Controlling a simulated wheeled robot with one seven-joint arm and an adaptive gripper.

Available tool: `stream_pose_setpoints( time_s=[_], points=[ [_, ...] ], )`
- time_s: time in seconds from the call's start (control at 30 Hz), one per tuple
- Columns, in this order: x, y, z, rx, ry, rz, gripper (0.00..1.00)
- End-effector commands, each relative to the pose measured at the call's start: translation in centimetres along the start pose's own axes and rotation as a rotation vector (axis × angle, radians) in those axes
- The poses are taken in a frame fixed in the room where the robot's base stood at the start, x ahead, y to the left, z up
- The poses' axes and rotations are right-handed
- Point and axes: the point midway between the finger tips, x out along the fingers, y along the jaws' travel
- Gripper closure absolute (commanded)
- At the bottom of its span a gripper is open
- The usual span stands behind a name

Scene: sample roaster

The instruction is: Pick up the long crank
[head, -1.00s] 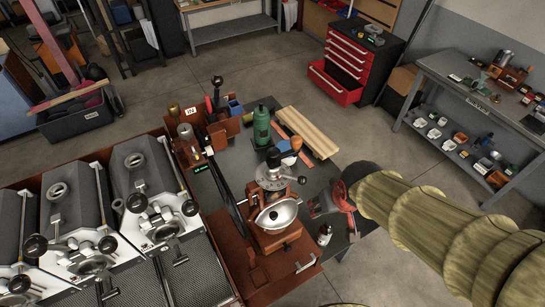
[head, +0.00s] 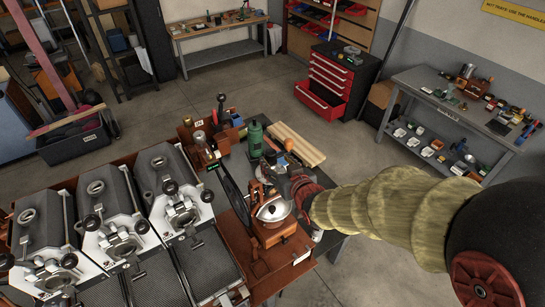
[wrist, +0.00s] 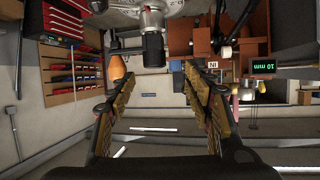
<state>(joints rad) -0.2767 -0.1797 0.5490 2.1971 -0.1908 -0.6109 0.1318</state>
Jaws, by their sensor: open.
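The wrist view shows the knob (wrist: 117,67), the crank's dark hub (wrist: 152,44) and the metal grinder top (wrist: 152,15), all upside down. A second dark, long-handled piece with a round top (head: 221,105) stands in the wooden rack; I cannot tell which is the long crank. My gripper (wrist: 155,72) is open and empty. The knob is near its left fingertip; contact cannot be told. In the head view my wrist hides part of the grinder.
A green bottle (head: 255,139) and wooden slats (head: 298,145) lie behind the grinder. A roaster bank (head: 125,220) fills the left. A red tool chest (head: 335,80) and a grey bench (head: 450,108) stand behind; open floor lies between.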

Motion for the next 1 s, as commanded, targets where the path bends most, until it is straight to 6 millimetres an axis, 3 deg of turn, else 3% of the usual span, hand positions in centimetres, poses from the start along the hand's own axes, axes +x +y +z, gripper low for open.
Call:
stream_pose_setpoints(
  time_s=[0.6,0.9,1.0],
  points=[
    [5.4,0.8,-0.1,0.000,-0.003,0.001,0.49],
    [5.7,0.8,-0.1,0.000,-0.002,0.001,0.49],
    [5.7,0.8,-0.1,0.000,-0.002,0.001,0.53]
  ],
)
